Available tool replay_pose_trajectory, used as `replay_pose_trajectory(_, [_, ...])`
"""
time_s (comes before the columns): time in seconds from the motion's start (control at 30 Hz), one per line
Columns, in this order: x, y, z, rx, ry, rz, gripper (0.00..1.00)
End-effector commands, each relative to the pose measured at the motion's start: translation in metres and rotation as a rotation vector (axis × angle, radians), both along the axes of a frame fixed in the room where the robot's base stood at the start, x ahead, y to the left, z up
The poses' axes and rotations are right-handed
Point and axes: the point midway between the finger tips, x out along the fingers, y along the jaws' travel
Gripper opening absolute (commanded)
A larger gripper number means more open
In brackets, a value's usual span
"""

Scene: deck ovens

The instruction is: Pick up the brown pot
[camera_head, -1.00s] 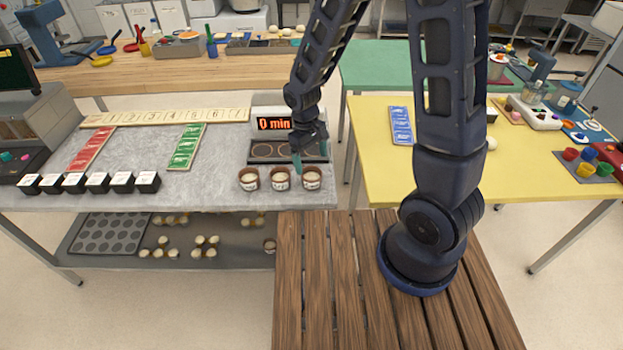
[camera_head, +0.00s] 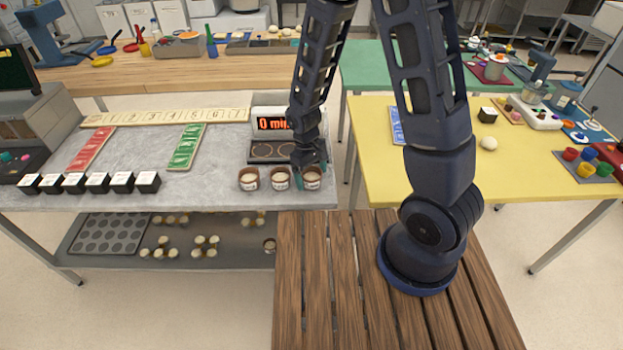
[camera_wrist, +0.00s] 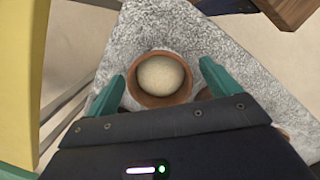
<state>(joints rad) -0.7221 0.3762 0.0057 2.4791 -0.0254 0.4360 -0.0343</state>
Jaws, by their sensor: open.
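Three brown pots with pale contents stand in a row near the front right edge of the grey table: a left pot (camera_head: 249,179), a middle pot (camera_head: 280,178) and a right pot (camera_head: 312,178). My gripper (camera_head: 326,180) is open at the right pot, its teal fingers pointing down. In the wrist view one brown pot (camera_wrist: 136,94) with a round pale top lies between the two open fingertips of my gripper (camera_wrist: 162,84). Gaps show on both sides of its rim, so it is not clamped. The other pots are mostly hidden there.
A display reading "0 min" (camera_head: 273,124) and a dark panel with rings (camera_head: 268,152) stand behind the pots. Several black cubes (camera_head: 97,183) line the left front edge. The yellow table (camera_head: 375,150) stands right, across a gap.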

Motion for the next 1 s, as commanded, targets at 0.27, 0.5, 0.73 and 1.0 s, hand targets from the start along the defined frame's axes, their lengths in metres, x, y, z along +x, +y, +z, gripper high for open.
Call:
replay_pose_trajectory(0.27, [0.0,0.0,0.0,0.0,0.0,0.0,0.49])
replay_pose_trajectory(0.5, [0.0,0.0,0.0,0.0,0.0,0.0,0.35])
replay_pose_trajectory(0.73, [0.0,0.0,0.008,0.001,-0.001,0.0,0.35])
replay_pose_trajectory(1.0, [0.001,0.001,0.044,0.004,-0.004,0.0,0.35])
